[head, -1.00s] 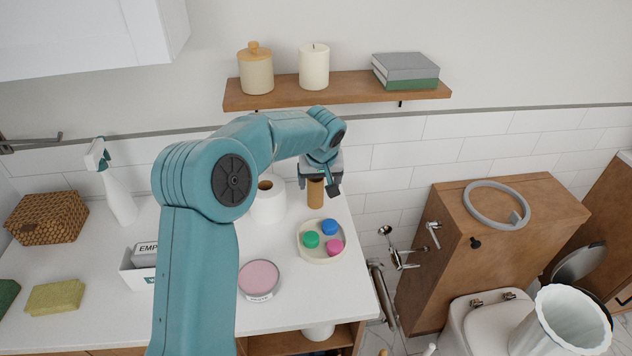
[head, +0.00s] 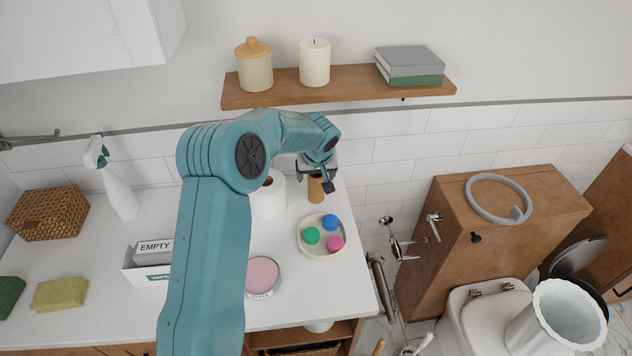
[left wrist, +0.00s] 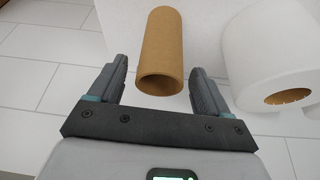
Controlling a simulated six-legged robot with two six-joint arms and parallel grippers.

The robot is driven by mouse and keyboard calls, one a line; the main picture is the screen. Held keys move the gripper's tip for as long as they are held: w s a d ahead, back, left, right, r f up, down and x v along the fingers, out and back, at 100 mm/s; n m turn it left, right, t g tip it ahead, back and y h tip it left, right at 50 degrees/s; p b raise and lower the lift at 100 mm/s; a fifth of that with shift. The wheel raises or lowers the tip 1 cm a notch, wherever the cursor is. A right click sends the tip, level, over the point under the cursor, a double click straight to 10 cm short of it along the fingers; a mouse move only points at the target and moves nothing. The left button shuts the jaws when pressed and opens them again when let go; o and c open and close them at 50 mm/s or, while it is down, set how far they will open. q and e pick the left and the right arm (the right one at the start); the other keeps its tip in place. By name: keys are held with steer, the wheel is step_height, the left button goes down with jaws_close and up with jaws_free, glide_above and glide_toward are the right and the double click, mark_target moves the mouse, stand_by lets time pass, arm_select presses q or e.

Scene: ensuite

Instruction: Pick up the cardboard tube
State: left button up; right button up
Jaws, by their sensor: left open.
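The cardboard tube (head: 316,189) is a small brown hollow cylinder standing on the white counter near its back right edge. My left gripper (head: 316,186) is at the tube, and its fingers partly hide it in the head view. In the left wrist view the tube (left wrist: 161,50) lies ahead of and between the two open fingers (left wrist: 158,82). A gap shows on both sides, and its near end is about level with the fingertips. The gripper is open and empty. My right gripper is not in view.
A white toilet roll (head: 268,196) stands just left of the tube; it also shows in the left wrist view (left wrist: 272,55).

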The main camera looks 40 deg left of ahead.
arm_select(q)
steer(key=shift+d, duration=0.15)
steer(key=shift+s+r, duration=0.15)
steer(key=c, duration=1.1)
